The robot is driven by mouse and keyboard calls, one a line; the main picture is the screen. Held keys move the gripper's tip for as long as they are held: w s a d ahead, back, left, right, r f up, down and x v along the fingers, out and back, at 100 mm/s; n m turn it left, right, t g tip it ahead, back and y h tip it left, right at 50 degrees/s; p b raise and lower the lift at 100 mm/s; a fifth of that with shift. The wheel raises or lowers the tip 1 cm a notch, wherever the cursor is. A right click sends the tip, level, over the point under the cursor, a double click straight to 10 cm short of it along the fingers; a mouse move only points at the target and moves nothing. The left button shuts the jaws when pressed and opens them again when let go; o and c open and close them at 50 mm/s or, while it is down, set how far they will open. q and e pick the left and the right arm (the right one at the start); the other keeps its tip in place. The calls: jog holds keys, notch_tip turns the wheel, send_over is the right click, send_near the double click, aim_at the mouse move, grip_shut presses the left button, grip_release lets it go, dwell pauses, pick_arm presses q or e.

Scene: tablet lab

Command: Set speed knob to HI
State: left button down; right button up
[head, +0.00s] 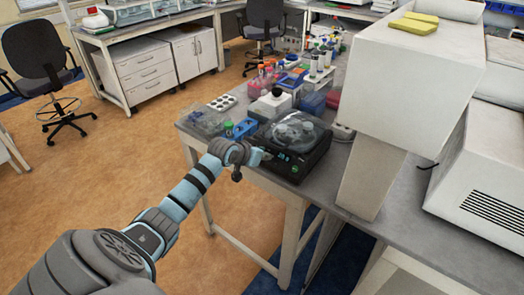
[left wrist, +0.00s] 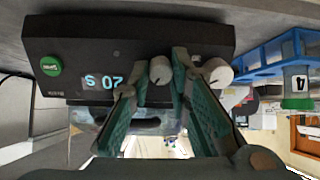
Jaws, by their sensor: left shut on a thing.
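A black benchtop device (head: 290,165) with a clear round lid stands at the near edge of the grey bench in the head view. Its front panel (left wrist: 110,42) appears upside down in the left wrist view, with a green button (left wrist: 51,66) and a lit display (left wrist: 102,82) that seems to read 20 s. One grey knob (left wrist: 160,72) sits between the fingertips of my left gripper (left wrist: 159,66), which is shut on it. A second grey knob (left wrist: 217,73) is just right of the fingers. I cannot read any knob labels or the HI mark. My left gripper (head: 262,154) also shows at the device's front in the head view. My right gripper is out of view.
A blue tube rack (head: 241,128) stands left of the device, and also shows in the left wrist view (left wrist: 262,60). Bottles and racks crowd the bench behind. A large white instrument (head: 410,75) stands close on the right. The floor in front is clear.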

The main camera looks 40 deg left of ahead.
pick_arm(q)
jog(key=m, duration=0.3)
jog(key=shift+m+p, duration=0.4)
jog(key=m, duration=0.4)
dwell(0.3)
jog(key=c, duration=1.5)
grip_release()
jog(key=v, duration=1.2)
jog(key=shift+s+d+f, duration=0.1)
jog(key=shift+d+f, duration=0.05)
jog(key=shift+f, duration=0.05)
